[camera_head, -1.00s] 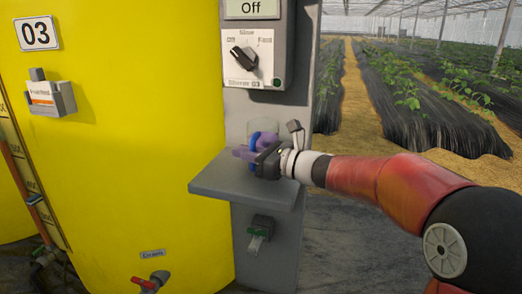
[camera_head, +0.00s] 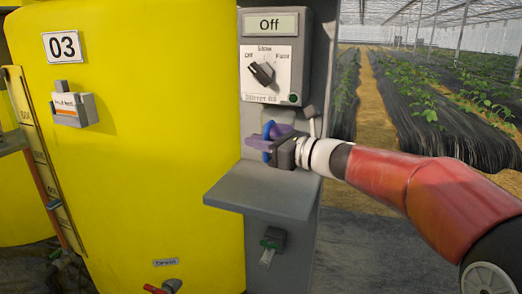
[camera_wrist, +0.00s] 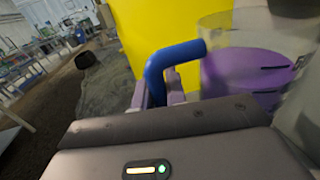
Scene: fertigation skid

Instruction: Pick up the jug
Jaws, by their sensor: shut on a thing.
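The jug (camera_head: 270,131) is a clear vessel with a blue handle and purple contents. In the head view it is in front of the grey post, apart from and above the grey shelf (camera_head: 262,190). My gripper (camera_head: 268,146) is shut on the jug's blue handle. In the wrist view the blue handle (camera_wrist: 172,58) runs between my purple-grey fingers, and the clear body with purple liquid (camera_wrist: 245,75) stands to the right. The jug's lower part is partly hidden by my gripper in the head view.
A control box (camera_head: 273,60) with a dial and an "Off" display is on the post just above the jug. A yellow tank (camera_head: 150,150) marked 03 stands to the left. A small green-topped fitting (camera_head: 270,245) is below the shelf. Plant rows lie to the right.

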